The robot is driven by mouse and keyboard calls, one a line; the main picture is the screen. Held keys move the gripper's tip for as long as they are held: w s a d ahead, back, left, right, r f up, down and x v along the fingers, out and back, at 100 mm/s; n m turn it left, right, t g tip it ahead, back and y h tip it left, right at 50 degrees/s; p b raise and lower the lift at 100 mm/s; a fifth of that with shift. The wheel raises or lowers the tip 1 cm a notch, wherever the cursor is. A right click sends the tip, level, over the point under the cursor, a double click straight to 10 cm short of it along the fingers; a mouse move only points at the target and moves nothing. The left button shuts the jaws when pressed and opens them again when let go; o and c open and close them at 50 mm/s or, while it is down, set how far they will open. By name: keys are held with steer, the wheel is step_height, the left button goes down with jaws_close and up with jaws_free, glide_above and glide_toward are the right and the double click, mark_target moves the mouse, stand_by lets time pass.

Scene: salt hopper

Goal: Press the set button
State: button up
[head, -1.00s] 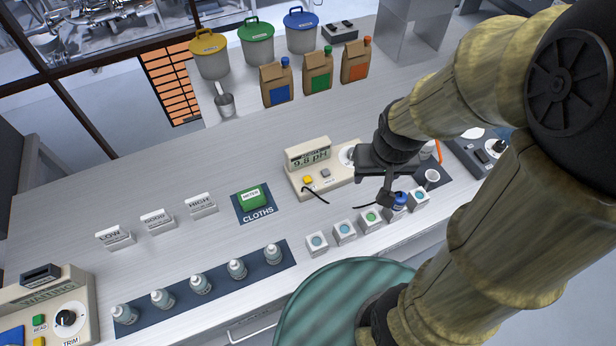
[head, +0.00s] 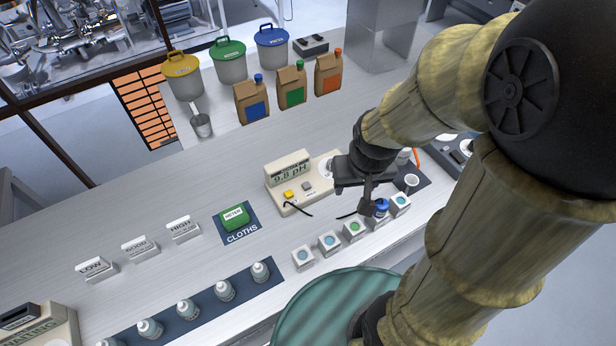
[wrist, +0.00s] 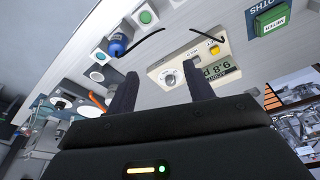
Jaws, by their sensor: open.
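The cream pH meter (head: 317,196) stands on the bench and reads 9.8 pH. It has a yellow button (head: 289,194), a grey button (head: 307,186) and a white dial, partly hidden behind my gripper. I cannot read which button is marked set. My gripper (head: 367,207) is open and empty, just right of the meter. In the wrist view, the yellow button (wrist: 214,50), grey button (wrist: 196,57) and dial (wrist: 168,78) show beyond my right finger and between the fingers. A blue-capped probe (wrist: 118,45) lies beyond my left finger, apart from it.
Several white boxes with round coloured tops (head: 329,243) line the front edge. A black cable lies by the meter. A green meter cloth pack (head: 235,217), label cards (head: 139,248) and a row of bottles (head: 188,308) are left. Bare bench lies behind the meter.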

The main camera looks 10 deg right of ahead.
jaws_close()
stand_by(1.7)
